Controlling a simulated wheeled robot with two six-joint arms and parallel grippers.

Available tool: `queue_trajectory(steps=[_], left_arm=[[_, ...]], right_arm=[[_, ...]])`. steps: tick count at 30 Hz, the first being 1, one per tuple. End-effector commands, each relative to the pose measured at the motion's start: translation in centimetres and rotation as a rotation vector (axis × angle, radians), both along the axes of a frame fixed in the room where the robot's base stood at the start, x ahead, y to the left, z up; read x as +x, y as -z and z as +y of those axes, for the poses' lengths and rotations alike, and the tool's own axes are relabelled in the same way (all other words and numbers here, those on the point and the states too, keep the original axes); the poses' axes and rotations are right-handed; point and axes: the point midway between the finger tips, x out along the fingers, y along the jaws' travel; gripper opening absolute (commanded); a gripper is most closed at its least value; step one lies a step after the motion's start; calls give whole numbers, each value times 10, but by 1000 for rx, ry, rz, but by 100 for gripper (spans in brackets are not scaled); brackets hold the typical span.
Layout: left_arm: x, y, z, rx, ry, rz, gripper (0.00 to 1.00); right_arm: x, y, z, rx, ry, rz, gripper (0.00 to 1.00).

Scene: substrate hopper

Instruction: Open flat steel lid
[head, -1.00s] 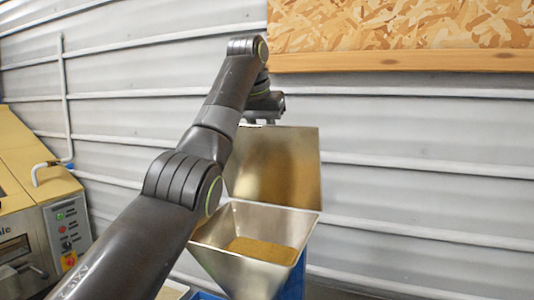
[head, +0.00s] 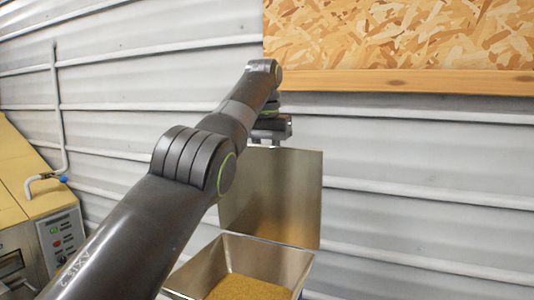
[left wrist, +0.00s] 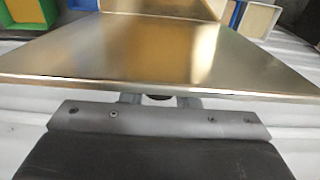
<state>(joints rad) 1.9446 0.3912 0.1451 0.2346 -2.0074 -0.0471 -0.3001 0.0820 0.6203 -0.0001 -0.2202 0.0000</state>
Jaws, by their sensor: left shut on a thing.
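The flat steel lid (head: 270,190) stands roughly upright at the back of the steel hopper (head: 292,262), whose top is open. Brown granular substrate (head: 248,288) shows inside. My left gripper (head: 272,143) is at the lid's top edge and shut on it; my arm reaches in from the left. In the left wrist view the lid (left wrist: 170,55) spreads out as a broad shiny sheet, and my left gripper (left wrist: 160,98) meets its near edge, with the fingertips partly hidden under it. My right gripper is not in view.
A tan machine with a button panel (head: 62,238) stands at the left. A corrugated wall (head: 420,180) is close behind the lid, with a wood-framed chipboard panel (head: 400,45) above.

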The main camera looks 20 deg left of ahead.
Motion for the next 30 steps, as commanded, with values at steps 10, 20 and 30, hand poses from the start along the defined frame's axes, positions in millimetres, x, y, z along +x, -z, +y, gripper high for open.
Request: queue_trajectory(steps=[10, 20, 30], left_arm=[[0, 4, 0, 0, -1, 13, 0], [0, 3, 0, 0, 0, 10, 50], [0, 1, 0, 0, 0, 7, 50]], right_arm=[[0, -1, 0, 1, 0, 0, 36], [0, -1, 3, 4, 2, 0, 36], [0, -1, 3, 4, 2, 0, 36]])
